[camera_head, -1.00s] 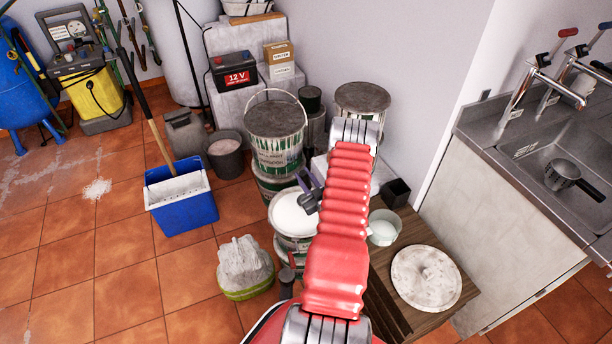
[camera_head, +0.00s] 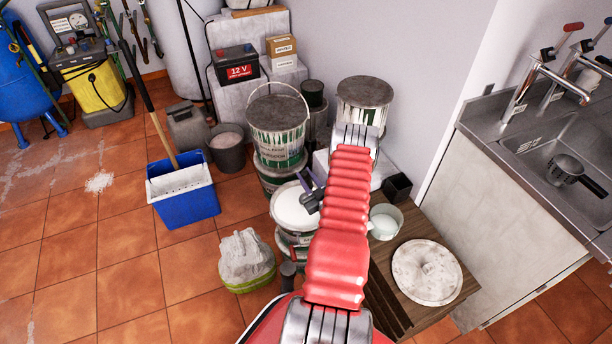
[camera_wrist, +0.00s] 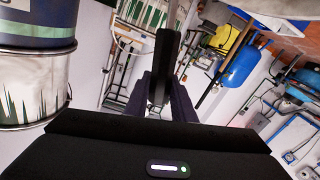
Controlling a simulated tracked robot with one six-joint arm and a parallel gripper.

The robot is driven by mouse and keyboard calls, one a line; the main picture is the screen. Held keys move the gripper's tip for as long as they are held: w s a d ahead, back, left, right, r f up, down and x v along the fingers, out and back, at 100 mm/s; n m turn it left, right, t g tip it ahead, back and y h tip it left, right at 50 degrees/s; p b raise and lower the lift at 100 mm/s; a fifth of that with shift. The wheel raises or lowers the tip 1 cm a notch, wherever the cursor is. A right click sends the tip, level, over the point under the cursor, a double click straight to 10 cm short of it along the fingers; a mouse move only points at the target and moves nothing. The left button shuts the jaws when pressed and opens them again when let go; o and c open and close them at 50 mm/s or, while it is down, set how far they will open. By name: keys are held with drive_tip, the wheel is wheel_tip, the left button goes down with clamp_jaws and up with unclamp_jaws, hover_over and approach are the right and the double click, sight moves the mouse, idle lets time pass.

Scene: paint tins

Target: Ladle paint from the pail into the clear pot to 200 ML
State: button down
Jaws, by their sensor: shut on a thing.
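The open pail (camera_head: 291,233) of white paint (camera_head: 292,208) stands left of my arm in the head view. The clear pot (camera_head: 386,222), pale and partly hidden by my arm, is on the wooden board right of it; its fill level and markings are too small to read. My gripper (camera_head: 313,196) is at the pail's right rim, partly hidden by my arm. In the wrist view my gripper (camera_wrist: 158,88) is shut on a dark handle (camera_wrist: 166,62), seemingly the ladle's. The ladle's bowl is not visible, and I cannot tell whether it touches the paint.
A round, paint-smeared lid (camera_head: 427,272) lies on the wooden board (camera_head: 385,293). Closed tins (camera_head: 278,128) stand behind the pail. A blue mop bucket (camera_head: 184,205) and a bagged lump (camera_head: 245,259) are to the left. A sink (camera_head: 570,155) is at right.

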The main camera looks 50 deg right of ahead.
sight(309, 186)
drive_tip(key=shift+f, duration=1.8)
drive_tip(key=shift+s+d+f, duration=0.1)
drive_tip(key=shift+d+f, duration=0.15)
drive_tip(key=shift+f, duration=0.1)
